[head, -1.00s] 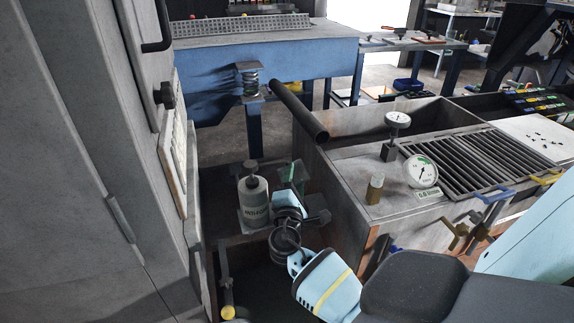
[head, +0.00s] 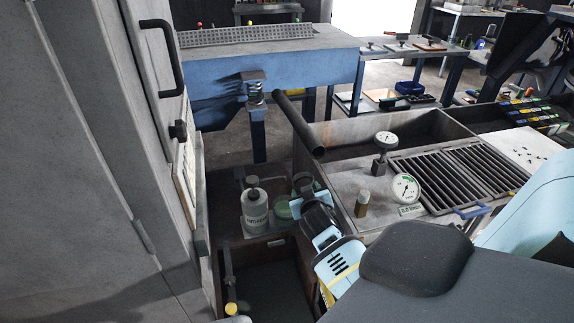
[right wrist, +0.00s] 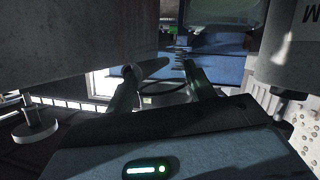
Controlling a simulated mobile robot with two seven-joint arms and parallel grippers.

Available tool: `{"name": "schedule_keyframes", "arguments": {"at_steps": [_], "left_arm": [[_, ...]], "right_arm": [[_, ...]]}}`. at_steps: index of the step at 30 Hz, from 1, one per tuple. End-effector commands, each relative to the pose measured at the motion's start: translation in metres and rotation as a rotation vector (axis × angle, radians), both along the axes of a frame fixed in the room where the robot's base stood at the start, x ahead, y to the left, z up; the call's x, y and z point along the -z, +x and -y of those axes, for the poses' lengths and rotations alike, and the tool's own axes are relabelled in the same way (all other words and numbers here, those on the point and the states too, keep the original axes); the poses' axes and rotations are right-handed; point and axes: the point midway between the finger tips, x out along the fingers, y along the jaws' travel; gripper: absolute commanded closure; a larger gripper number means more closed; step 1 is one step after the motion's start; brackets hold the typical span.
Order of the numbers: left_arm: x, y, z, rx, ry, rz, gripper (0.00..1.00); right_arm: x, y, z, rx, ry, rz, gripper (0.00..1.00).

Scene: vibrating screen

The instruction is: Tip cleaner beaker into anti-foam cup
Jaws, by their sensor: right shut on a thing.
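The white anti-foam bottle (head: 255,212) with a dark pump top stands on a ledge in the head view. A pale green cup (head: 282,208) is just right of it. My right gripper (head: 307,193) is beside these, with a clear, dark-rimmed beaker (head: 303,181) at its fingertips. In the right wrist view my right gripper (right wrist: 162,88) is shut on this beaker, whose rim (right wrist: 165,92) shows as a dark ring between the fingers. Its contents and exact tilt cannot be told. The lettered bottle (right wrist: 285,50) is at the right there. My left gripper is not in view.
A grey cabinet (head: 90,150) walls off the left. A metal tank (head: 355,150) with gauges and a slotted grate (head: 455,178) stands to the right. A dark pipe (head: 298,122) and a blue vibrating table (head: 300,65) are behind. A yellow-tipped handle (head: 231,307) is below the bottle.

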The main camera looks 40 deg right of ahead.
Motion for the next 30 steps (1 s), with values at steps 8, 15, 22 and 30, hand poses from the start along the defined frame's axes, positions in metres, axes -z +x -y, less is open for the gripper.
{"name": "schedule_keyframes", "arguments": {"at_steps": [8,15,22,30], "left_arm": [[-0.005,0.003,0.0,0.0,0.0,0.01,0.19],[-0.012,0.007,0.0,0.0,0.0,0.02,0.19],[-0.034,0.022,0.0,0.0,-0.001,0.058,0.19],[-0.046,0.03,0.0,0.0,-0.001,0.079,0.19]], "right_arm": [[0.0,-0.006,0.01,0.004,0.14,0.096,0.73],[-0.007,-0.006,0.01,0.004,0.148,0.101,0.73],[-0.025,-0.005,0.01,0.003,0.184,0.127,0.73],[-0.032,-0.006,0.01,0.004,0.212,0.14,0.73]]}}
